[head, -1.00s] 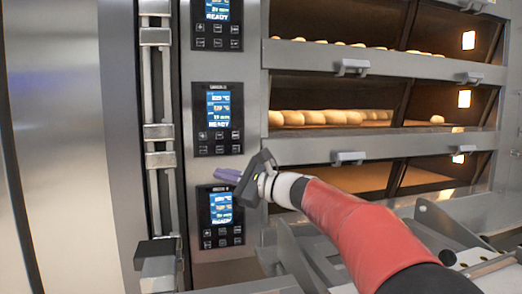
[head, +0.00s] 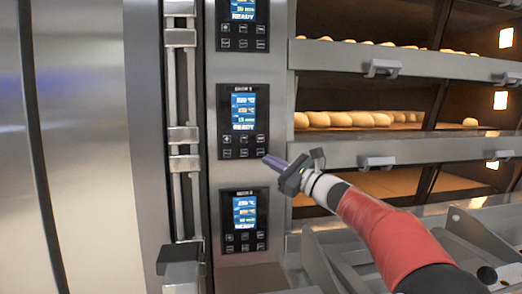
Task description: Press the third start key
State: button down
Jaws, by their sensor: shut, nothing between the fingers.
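Three dark control panels stand in a column left of the deck ovens: an upper panel (head: 243,25) cut off by the top edge, a middle panel (head: 237,158) and a lower panel (head: 228,235). Each has a blue screen above two rows of small keys. READY shows on the upper and middle screens; the key labels are too small to read. My gripper (head: 268,160) is shut and empty, its purple fingers pointing left. Its tips appear just below and right of the middle panel's bottom right key (head: 261,152). I cannot tell if they touch anything.
Oven decks with loaves (head: 345,119) lie to the right, with handles (head: 377,162) sticking out near my arm. A metal rail (head: 183,100) runs upright left of the panels. A metal rack (head: 345,255) stands at lower right.

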aim_at(260, 152)
jog(key=w+a+p, duration=0.2)
jog(key=w+p, duration=0.4)
jog(key=shift+w, duration=0.4)
jog(key=shift+w, duration=0.15)
dwell(1.6)
jog(key=shift+w+a, duration=0.1)
jog(key=shift+w, duration=0.2)
jog(key=shift+w+a, duration=0.1)
jog(key=shift+w, duration=0.2)
dwell(0.6)
jog(key=shift+s, duration=0.1)
jog(key=shift+s+d+b, duration=0.2)
jog(key=shift+s+b, duration=0.45)
jog(key=shift+b, duration=0.15)
